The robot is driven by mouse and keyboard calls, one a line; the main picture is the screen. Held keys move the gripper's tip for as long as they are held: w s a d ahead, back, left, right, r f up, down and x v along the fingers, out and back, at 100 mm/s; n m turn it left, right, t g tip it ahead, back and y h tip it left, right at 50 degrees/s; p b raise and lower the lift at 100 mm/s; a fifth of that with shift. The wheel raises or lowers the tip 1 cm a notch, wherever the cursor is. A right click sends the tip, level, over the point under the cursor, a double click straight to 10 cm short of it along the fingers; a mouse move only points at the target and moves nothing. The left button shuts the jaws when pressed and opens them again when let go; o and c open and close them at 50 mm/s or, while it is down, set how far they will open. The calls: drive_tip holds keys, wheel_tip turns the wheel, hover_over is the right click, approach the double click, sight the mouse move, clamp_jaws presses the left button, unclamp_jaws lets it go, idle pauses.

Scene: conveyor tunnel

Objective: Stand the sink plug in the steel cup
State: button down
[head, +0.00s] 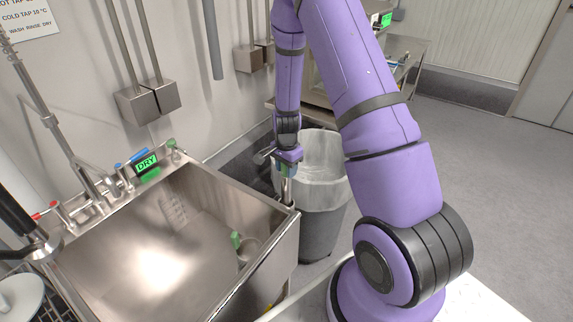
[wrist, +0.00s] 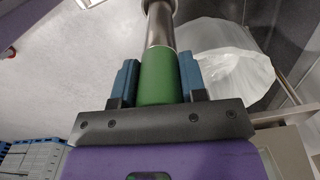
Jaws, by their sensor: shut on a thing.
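My gripper (wrist: 159,82) is shut on a green grip (wrist: 158,77) with a steel tube (wrist: 160,25) running out from it; this appears to be the sink plug. In the head view my gripper (head: 288,165) points down beside the sink's far right corner, in front of the bin. The tube (head: 287,190) hangs upright below it; its lower end is hard to make out. A round steel thing, possibly the steel cup (head: 251,250), is low in the sink at its right side. A small green piece (head: 236,240) stands beside or in it; I cannot tell which.
My arm covers the right middle. Open floor (head: 480,150) lies at right.

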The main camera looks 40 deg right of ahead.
drive_tip(key=shift+f, duration=0.3)
drive_tip(key=c, duration=0.6)
unclamp_jaws()
wheel_tip(320, 180, up, 11)
drive_tip(key=shift+f, duration=0.1)
